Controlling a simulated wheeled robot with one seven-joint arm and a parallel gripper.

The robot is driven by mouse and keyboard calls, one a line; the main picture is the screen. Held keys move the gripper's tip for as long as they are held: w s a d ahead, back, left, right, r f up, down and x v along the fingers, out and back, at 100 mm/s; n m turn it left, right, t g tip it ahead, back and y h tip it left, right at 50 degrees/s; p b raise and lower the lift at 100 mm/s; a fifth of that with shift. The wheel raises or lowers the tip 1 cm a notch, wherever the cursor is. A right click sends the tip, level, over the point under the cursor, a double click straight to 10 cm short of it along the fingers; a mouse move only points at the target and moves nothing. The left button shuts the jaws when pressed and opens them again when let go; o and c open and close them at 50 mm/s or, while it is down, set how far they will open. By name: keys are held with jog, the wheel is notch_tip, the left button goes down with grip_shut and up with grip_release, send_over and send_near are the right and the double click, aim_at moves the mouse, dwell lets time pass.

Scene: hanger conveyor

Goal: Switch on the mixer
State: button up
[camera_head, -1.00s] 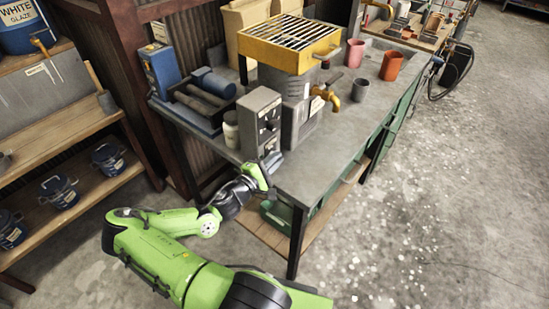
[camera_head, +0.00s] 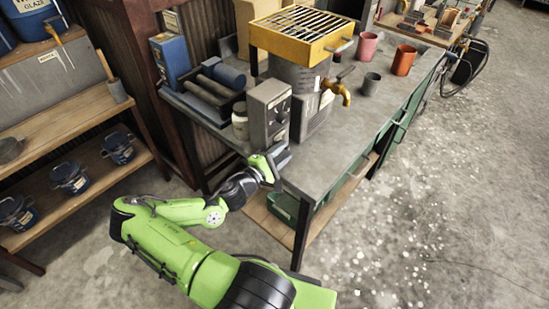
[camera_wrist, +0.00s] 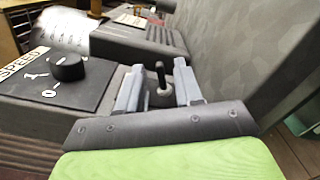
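The mixer is a grey machine with a yellow grated hopper (camera_head: 300,30), a brass tap (camera_head: 338,90) and a grey control box (camera_head: 268,108) on the workbench. My gripper (camera_head: 275,165) is at the lower front of this box. In the wrist view, my gripper (camera_wrist: 160,84) is open, with one finger on each side of a small dark toggle lever (camera_wrist: 160,74). Whether either finger touches the lever I cannot tell. A black knob (camera_wrist: 68,68) beside the label SPEED is left of the fingers. My gripper hides the lever in the head view.
A white jar (camera_head: 240,122) stands left of the control box. A dark tray (camera_head: 210,95) with rollers lies behind it. Cups, including an orange one (camera_head: 404,60), stand right of the mixer. A shelf with blue pots (camera_head: 70,177) is at left.

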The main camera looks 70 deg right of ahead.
jog(key=v, duration=1.5)
jog(key=shift+w+a, duration=0.15)
